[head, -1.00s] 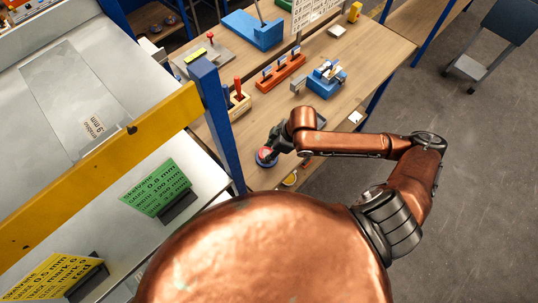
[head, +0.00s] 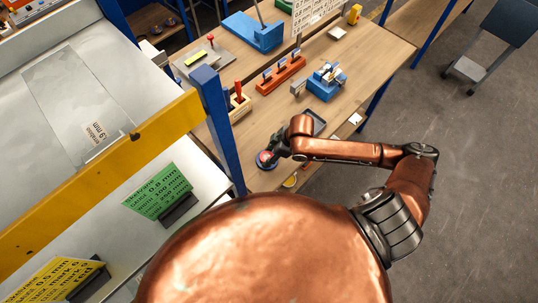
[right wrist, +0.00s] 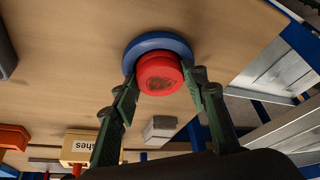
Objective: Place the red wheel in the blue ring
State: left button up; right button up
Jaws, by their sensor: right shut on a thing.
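The red wheel (right wrist: 160,74) is between the two green fingers of my right gripper (right wrist: 160,85), which is shut on it. The blue ring (right wrist: 136,46) lies on the wooden bench just behind the wheel in the right wrist view. The wheel covers the ring's middle and lower part, so I cannot tell whether it sits in the ring or just above it. In the head view my right gripper (head: 270,158) is at the bench's near end, with the red wheel (head: 264,157) and blue ring (head: 259,164) small beside it. My left gripper is not in view.
A blue post (head: 217,125) and yellow rail (head: 100,170) stand left of the work spot. An orange rack (head: 281,75), a blue clamp-like device (head: 326,81) and a wooden box with a red handle (head: 238,100) are farther along the bench (head: 270,110).

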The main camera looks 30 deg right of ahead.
jog(key=shift+s+d+f, duration=0.1)
jog(key=shift+s+f, duration=0.2)
jog(key=shift+f, duration=0.25)
jog(key=o, duration=1)
jog(key=shift+f, duration=0.1)
jog(key=o, duration=0.4)
jog(key=shift+w+f, duration=0.15)
jog(key=shift+f, duration=0.05)
jog(key=shift+r, duration=0.15)
jog(key=shift+r, duration=0.3)
jog(key=v, duration=1.2)
jog(key=shift+r, duration=0.5)
jog(key=shift+w, duration=0.1)
